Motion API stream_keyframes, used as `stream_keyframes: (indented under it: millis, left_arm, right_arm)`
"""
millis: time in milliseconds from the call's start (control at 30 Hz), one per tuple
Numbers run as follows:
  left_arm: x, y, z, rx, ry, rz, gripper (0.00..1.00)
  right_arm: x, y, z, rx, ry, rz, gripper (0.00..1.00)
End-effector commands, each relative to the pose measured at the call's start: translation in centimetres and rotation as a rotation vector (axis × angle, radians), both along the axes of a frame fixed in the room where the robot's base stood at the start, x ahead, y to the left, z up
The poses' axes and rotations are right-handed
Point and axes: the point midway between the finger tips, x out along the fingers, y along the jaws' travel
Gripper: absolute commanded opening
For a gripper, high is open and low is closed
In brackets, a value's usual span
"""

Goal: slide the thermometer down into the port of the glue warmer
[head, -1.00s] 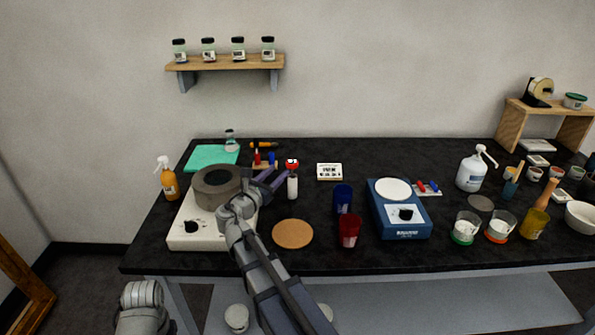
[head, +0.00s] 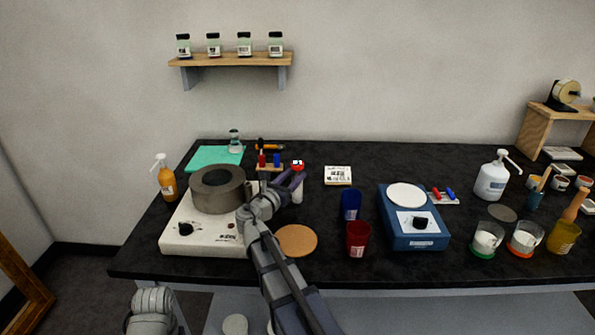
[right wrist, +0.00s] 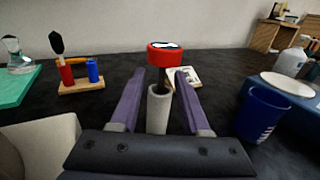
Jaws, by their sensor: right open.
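The thermometer (right wrist: 165,52) has a round red head with a display on top and stands upright in a pale cylindrical holder (right wrist: 158,112). Its red head also shows in the head view (head: 298,164). My right gripper (right wrist: 160,80) is open, its two purple fingers on either side of the thermometer and holder, with gaps visible. In the head view the right gripper (head: 286,182) is beside the holder. The glue warmer (head: 205,230) is a white base with a grey ring-shaped pot (head: 218,188), left of the gripper. Its port cannot be made out.
A small wooden rack (right wrist: 80,87) with red and blue items stands behind, left of the holder. A cork disc (head: 297,241), blue cup (head: 351,203) and red cup (head: 358,238) lie to the right. A white box (head: 338,175) is behind.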

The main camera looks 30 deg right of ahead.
Motion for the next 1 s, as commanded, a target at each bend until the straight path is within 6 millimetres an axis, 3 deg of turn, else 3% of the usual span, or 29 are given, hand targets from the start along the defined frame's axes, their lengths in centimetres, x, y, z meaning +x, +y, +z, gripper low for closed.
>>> stream_keyframes:
  millis: [233, 533, 767, 1000]
  left_arm:
    - [0.0, 0.0, 0.0, 0.000, 0.000, 0.000, 0.50]
    - [0.0, 0.0, -0.1, 0.000, 0.000, 0.000, 0.50]
    - [0.0, 0.0, -0.1, 0.000, 0.000, 0.000, 0.50]
    - [0.0, 0.0, -0.1, 0.000, 0.000, 0.000, 0.50]
  right_arm:
    - [0.5, -0.8, 0.0, 0.000, 0.000, 0.001, 0.46]
    - [2.5, -4.4, -0.1, 0.001, -0.001, 0.000, 0.46]
    - [2.6, -4.7, -0.1, 0.001, -0.001, 0.002, 0.46]
    - [2.6, -4.7, -0.1, 0.001, -0.001, 0.002, 0.22]
